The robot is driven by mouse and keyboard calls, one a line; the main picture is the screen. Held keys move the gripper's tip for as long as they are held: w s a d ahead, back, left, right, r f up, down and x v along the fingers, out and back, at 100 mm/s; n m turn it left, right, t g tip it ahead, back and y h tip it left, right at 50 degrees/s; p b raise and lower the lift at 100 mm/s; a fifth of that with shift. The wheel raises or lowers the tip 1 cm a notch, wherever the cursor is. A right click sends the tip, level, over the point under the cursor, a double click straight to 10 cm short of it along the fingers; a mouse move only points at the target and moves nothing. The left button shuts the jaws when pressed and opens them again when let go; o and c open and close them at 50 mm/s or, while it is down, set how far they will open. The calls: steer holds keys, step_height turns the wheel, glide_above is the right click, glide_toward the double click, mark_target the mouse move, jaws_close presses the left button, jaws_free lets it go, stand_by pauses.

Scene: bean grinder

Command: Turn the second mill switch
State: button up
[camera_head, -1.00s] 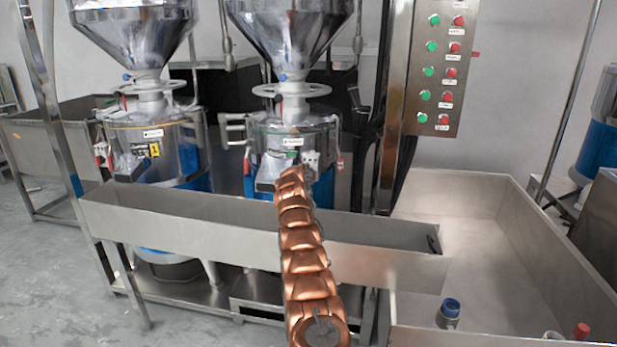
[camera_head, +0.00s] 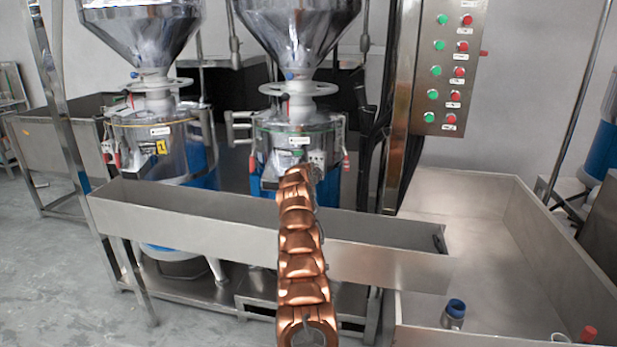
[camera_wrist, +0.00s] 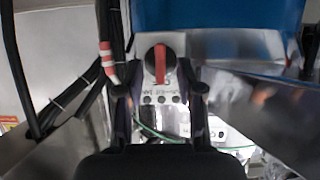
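The second mill (camera_head: 295,140) is the right one of two steel mills with funnel hoppers in the head view. Its switch is a black round knob with a red bar (camera_wrist: 160,64), upper middle in the wrist view, on a pale plate. The red bar stands upright in that view. My gripper (camera_wrist: 160,88) is open, one dark finger to each side of the knob and a gap on both sides. I cannot tell whether the fingertips reach its depth. In the head view my copper arm hides the gripper and most of the switch plate.
A long steel trough (camera_head: 190,215) runs in front of both mills. The first mill (camera_head: 160,140) stands to the left. A control panel with green and red buttons (camera_head: 448,70) is at upper right. Black cables (camera_wrist: 80,85) hang left of the knob in the wrist view.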

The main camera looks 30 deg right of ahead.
steer(key=v, duration=1)
steer(key=shift+s+a, duration=0.2)
stand_by(0.6)
steer(key=shift+r, duration=0.15)
stand_by(0.3)
